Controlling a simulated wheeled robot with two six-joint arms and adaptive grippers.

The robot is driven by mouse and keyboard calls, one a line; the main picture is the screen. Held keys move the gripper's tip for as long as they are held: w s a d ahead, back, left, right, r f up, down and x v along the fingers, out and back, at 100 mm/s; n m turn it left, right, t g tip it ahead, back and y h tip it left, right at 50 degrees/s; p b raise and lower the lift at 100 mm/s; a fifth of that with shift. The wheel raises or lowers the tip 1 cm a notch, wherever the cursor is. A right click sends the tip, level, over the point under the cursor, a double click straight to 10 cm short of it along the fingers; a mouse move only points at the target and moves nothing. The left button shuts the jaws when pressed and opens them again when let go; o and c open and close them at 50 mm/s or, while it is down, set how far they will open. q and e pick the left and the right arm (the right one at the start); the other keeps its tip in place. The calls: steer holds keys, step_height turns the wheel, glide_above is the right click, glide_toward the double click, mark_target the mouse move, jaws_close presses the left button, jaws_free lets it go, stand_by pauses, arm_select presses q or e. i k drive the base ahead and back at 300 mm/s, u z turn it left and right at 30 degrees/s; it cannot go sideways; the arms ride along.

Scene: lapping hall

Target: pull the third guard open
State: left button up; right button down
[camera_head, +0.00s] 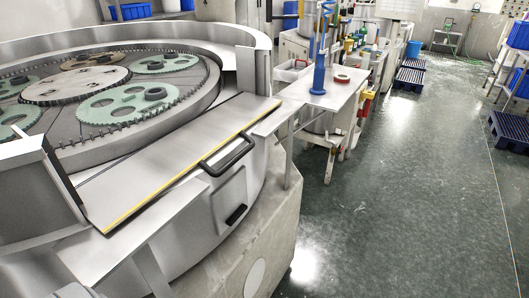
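A flat grey metal guard panel (165,155) with a yellow front edge lies across a gap in the raised rim of the round lapping machine (240,40). A black bar handle (230,157) is fixed at its front edge, right of the middle. The panel looks flat and level, between two upright rim ends. I cannot tell from this view whether it counts as the third guard. Neither of my grippers is in view, and nothing touches the handle.
Green toothed carriers (128,100) lie on the machine's plate behind the panel. A smaller black handle (236,215) sits on the machine's front below. A white side table (325,90) with a blue post (319,75) stands to the right.

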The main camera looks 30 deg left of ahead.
mark_target(111, 196)
steer(key=k, duration=0.45)
steer(key=z, duration=1.65)
steer(key=i, duration=0.95)
steer(key=u, duration=2.15)
